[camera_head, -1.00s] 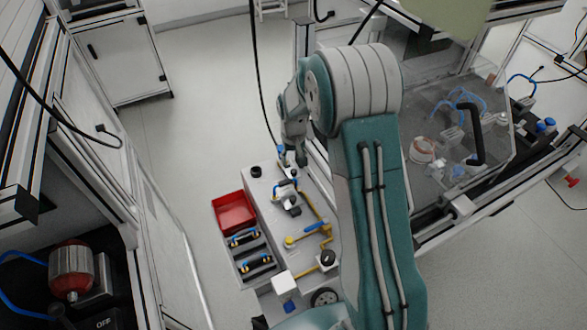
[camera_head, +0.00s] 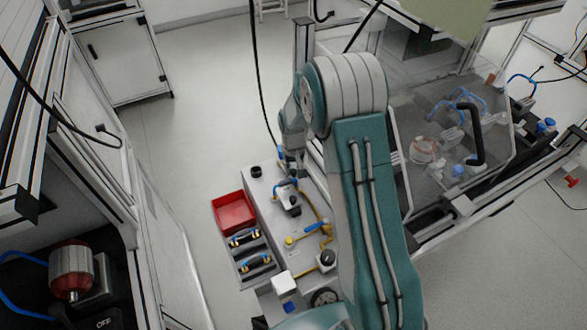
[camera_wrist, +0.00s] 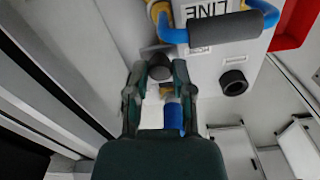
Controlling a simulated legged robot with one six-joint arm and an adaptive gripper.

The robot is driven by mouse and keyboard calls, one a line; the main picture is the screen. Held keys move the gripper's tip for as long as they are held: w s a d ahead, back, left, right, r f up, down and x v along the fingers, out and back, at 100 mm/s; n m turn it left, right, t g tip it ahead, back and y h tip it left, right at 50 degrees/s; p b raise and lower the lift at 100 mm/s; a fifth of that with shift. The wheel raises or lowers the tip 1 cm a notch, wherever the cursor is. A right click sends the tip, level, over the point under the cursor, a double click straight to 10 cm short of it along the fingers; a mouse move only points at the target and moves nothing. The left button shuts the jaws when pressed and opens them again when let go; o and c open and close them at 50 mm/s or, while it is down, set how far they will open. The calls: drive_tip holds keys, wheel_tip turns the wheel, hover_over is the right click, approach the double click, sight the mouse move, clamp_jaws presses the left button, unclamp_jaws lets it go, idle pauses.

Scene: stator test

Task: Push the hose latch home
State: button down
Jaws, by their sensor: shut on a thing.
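The grey bench unit (camera_head: 262,189) has a blue handle (camera_head: 285,184) with a dark grip on its top. In the wrist view the blue handle (camera_wrist: 176,35) and its dark foam grip (camera_wrist: 240,25) show near the top, ahead of my gripper. My gripper (camera_wrist: 160,72) is shut on a blue-and-yellow hose fitting (camera_wrist: 173,115), which sits between the fingers. A dark round port (camera_wrist: 152,56) lies just past the fingertips; I cannot tell whether the fitting touches it. In the head view my gripper (camera_head: 291,163) is at the unit's far end. The latch itself is not clearly distinguishable.
A black round port (camera_head: 256,172) stands left of my gripper. A red tray (camera_head: 234,212) and black-handled parts (camera_head: 256,263) lie along the unit's left side. A yellow pipe with a blue lever (camera_head: 313,228) is nearer. A clear-walled enclosure (camera_head: 450,130) stands right.

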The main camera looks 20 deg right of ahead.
drive_tip(key=shift+w+a, duration=0.2)
drive_tip(key=shift+w, duration=0.6)
drive_tip(key=shift+w+a, duration=0.15)
drive_tip(key=shift+w, duration=0.6)
drive_tip(key=shift+c, duration=2.4)
unclamp_jaws()
drive_tip(key=shift+w+f, duration=0.1)
wheel_tip(320, 180, up, 12)
drive_tip(key=shift+a, duration=0.1)
